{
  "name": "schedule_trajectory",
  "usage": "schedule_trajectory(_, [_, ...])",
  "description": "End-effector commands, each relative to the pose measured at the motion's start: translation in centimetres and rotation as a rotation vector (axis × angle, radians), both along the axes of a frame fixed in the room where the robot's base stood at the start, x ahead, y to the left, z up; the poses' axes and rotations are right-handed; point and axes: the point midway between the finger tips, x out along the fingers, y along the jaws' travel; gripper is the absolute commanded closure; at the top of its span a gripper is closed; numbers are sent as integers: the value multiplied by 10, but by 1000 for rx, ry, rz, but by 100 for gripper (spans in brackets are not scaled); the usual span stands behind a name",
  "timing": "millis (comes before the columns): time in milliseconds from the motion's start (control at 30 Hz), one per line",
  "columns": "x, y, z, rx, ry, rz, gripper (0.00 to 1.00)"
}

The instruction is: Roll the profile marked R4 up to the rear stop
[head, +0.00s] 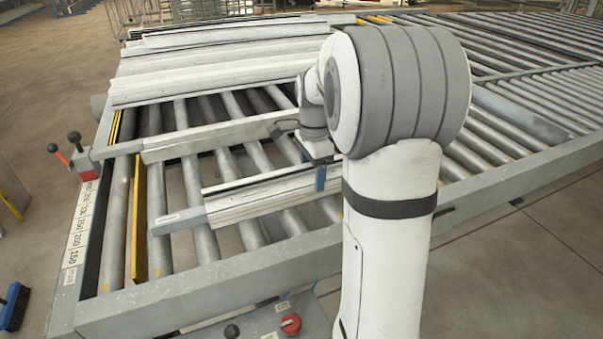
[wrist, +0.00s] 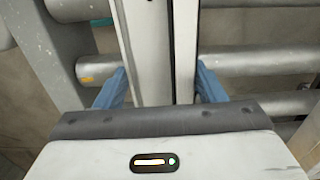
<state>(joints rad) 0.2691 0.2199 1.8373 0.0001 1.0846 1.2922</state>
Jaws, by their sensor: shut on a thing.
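A long pale profile (head: 265,195) lies across the rollers in the front half of the bench in the head view. My gripper (head: 321,178) is shut on it near its right part; my arm hides its right end. In the wrist view, the blue fingers of my gripper (wrist: 159,88) stand on either side of the grooved profile (wrist: 150,40). A second pale profile (head: 215,137) lies farther back, apart from the first. Several more profiles (head: 210,65) lie side by side at the back. I cannot read any R4 mark, and cannot tell which part is the rear stop.
Grey bars, one at the front (head: 178,221), extend left from the two separate profiles. A yellow strip (head: 139,215) and a number scale (head: 80,225) run along the left side. Levers (head: 72,148) stand at the left edge. Bare rollers (head: 192,180) lie between the two profiles.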

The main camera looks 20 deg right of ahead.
Motion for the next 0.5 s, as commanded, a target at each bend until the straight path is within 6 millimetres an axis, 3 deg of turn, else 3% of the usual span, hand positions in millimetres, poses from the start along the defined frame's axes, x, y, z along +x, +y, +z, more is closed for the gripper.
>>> schedule_trajectory(500, [0,-26,0,-1,-1,-1,80])
